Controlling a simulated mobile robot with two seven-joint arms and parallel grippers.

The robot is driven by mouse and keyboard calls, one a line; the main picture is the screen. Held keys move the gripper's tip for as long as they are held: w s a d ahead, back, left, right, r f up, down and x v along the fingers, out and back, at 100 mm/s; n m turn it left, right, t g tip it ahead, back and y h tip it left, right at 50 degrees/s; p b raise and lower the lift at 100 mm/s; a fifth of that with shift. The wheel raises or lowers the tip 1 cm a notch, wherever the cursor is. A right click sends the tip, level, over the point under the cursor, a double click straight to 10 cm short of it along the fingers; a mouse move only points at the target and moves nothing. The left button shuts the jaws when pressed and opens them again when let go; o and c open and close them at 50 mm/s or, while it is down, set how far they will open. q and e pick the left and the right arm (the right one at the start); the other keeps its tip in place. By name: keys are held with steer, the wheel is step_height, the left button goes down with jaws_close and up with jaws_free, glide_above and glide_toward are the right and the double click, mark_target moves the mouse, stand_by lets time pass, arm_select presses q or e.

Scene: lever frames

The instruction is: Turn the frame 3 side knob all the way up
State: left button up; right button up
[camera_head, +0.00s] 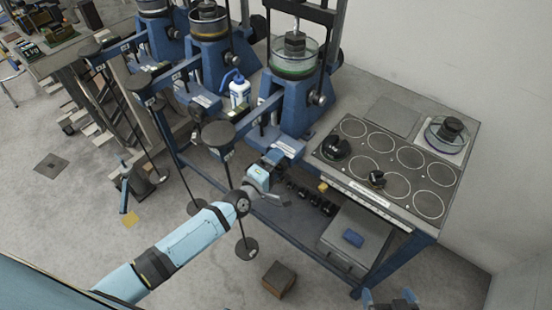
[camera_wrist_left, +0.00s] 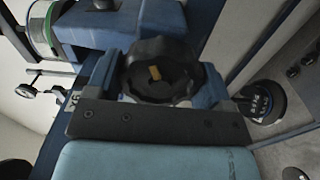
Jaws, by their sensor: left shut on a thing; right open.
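The nearest blue lever frame (camera_head: 292,98), which I take to be frame 3, stands at the table's left part. My left gripper (camera_head: 274,160) is at its front, low side. In the left wrist view a black lobed side knob (camera_wrist_left: 160,70) with a small yellow mark sits between the two fingers of my left gripper (camera_wrist_left: 158,82), which is shut on it. The knob is hidden by the gripper in the head view. My right gripper (camera_head: 392,301) shows only partly at the bottom edge, open and away from the frame.
To the right is a grey top (camera_head: 385,171) with ringed places and several black weights. A white-and-blue bottle (camera_head: 239,91) stands between the frames. Hanging weights on rods (camera_head: 246,248) are close to my left arm. A brown block (camera_head: 279,279) lies on the floor.

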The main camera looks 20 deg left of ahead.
arm_select(q)
steer(key=shift+r+m, duration=0.25)
steer(key=shift+m, duration=0.75)
steer(key=o, duration=1.1)
steer(key=shift+d+f, duration=0.1)
steer(key=shift+f, duration=0.1)
steer(key=shift+o, duration=0.5)
steer(key=shift+w+f, duration=0.1)
steer(key=shift+w, duration=0.05)
arm_select(e)
steer(key=shift+w+r, duration=0.1)
steer(key=shift+r, duration=0.2)
arm_select(q)
steer(key=p+v, duration=0.1)
steer(key=v, duration=0.5)
arm_select(e)
steer(key=shift+r, duration=0.55)
